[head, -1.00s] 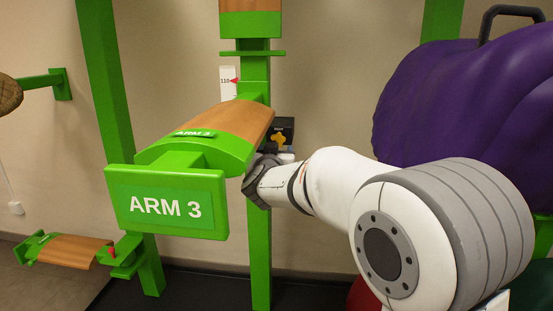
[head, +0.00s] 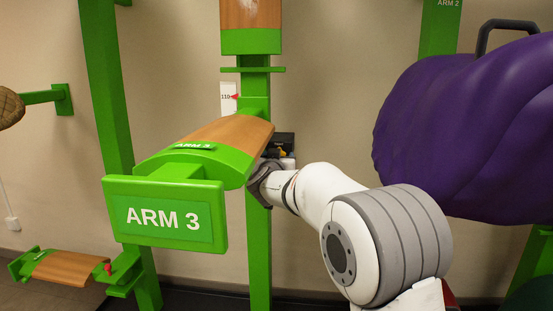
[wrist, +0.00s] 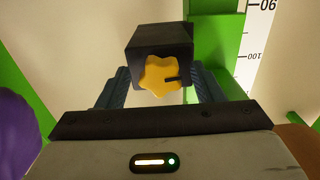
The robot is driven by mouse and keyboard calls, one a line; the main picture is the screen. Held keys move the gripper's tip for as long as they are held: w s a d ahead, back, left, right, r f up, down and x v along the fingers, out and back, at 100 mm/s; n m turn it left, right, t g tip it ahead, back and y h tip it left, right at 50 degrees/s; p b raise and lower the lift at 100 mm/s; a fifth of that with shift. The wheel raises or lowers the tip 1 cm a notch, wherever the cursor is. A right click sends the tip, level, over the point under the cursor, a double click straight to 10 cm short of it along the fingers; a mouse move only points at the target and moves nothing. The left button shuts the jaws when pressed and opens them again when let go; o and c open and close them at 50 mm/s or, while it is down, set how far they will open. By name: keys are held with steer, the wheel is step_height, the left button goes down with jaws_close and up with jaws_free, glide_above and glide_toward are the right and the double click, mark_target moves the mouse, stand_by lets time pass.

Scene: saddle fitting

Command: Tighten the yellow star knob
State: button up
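The yellow star knob (wrist: 160,76) sits on the front of a black block (wrist: 160,40) in the wrist view. A dark slot or mark shows on the knob's right side. My gripper (wrist: 162,82) is open, with one dark finger to the left of the knob and one to the right. A gap shows on the left; I cannot tell whether the right finger touches. In the head view, my gripper (head: 264,182) is beside the wooden arm's right edge, below the black block (head: 285,142). Only a sliver of the yellow knob (head: 281,153) shows there.
The green and wooden support labelled ARM 3 (head: 163,217) juts out left of my gripper. A green post (head: 259,250) stands behind, with a height scale (head: 228,98) and red pointer. A purple covered saddle (head: 460,125) fills the right side.

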steer(key=c, duration=0.9)
steer(key=shift+m, duration=0.3)
steer(key=shift+a+m+b, duration=0.1)
steer(key=shift+m+b, duration=2.4)
steer(key=shift+m, duration=6.9)
